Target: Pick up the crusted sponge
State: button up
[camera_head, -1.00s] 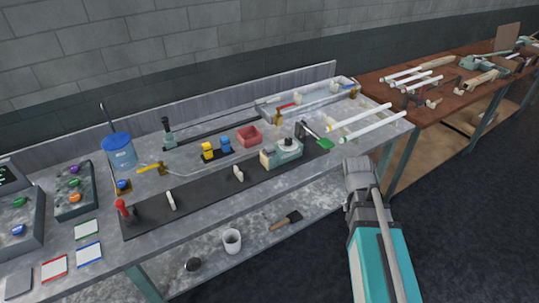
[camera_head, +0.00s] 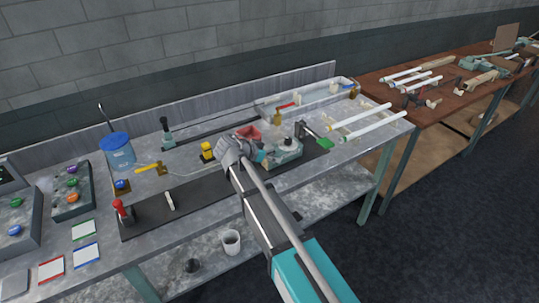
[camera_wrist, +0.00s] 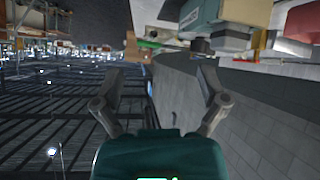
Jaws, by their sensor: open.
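I cannot make out the crusted sponge for sure in either view.
A pale green device (camera_head: 284,153) stands just right of my gripper. White tubes (camera_head: 372,127) stick out at the bench's right end.

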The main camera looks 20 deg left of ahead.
jog(key=s+a+r+t, duration=0.1)
jog(key=a+r+t, duration=0.1)
jog(key=a, duration=0.7)
jog(key=shift+a+r+m, duration=0.15)
jog(key=shift+m, duration=0.25)
